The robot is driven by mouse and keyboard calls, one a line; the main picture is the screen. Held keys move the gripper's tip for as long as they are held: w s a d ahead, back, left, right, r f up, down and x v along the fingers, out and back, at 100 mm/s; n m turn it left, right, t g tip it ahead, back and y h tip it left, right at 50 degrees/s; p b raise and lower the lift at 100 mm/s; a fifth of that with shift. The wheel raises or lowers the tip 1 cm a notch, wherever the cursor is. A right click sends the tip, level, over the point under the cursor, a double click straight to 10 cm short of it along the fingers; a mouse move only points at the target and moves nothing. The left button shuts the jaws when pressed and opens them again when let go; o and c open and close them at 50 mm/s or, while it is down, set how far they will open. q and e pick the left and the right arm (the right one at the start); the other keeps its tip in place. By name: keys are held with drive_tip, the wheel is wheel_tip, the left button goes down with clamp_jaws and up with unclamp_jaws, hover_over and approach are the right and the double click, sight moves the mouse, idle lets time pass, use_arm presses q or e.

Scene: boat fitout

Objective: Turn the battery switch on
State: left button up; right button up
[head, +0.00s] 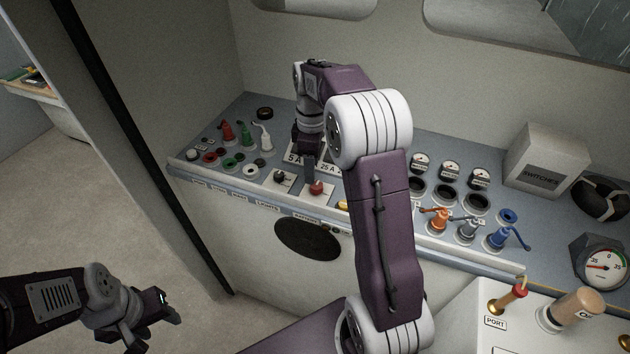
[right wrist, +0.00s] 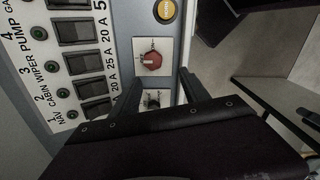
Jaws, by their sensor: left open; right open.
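The battery switch appears to be the red rotary knob (head: 317,187) on a small white plate along the console's front edge. In the right wrist view the red knob (right wrist: 152,58) has a pale mark on it. My right gripper (head: 309,174) points down just behind and above the knob. In the right wrist view its two open fingers (right wrist: 160,88) have the knob just beyond their tips, and nothing is held between them; contact cannot be told. My left gripper (head: 155,310) is open and empty, low at the left, away from the console.
A black toggle switch (head: 283,177) sits left of the knob, and a yellow button (right wrist: 165,11) sits on its other side. Breaker switches (right wrist: 93,86) lie behind. Coloured valves (head: 468,229) and a switches box (head: 546,160) stand at right. The floor at left is clear.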

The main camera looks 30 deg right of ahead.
sight(316, 185)
drive_tip(key=shift+w+d+r+n, duration=0.4)
drive_tip(key=shift+w+d+n, duration=0.1)
drive_tip(key=shift+d, duration=0.1)
drive_tip(key=shift+n+g, duration=0.3)
drive_tip(key=shift+n, duration=0.1)
drive_tip(key=f, duration=0.2)
drive_tip(key=f+p, duration=0.1)
drive_tip(key=f, duration=0.2)
drive_tip(key=f+p, duration=0.1)
drive_tip(key=f, duration=0.2)
drive_tip(key=shift+s+f, duration=0.2)
drive_tip(key=shift+s, duration=0.1)
drive_tip(key=shift+c, duration=0.2)
drive_tip(key=shift+d, duration=0.1)
clamp_jaws()
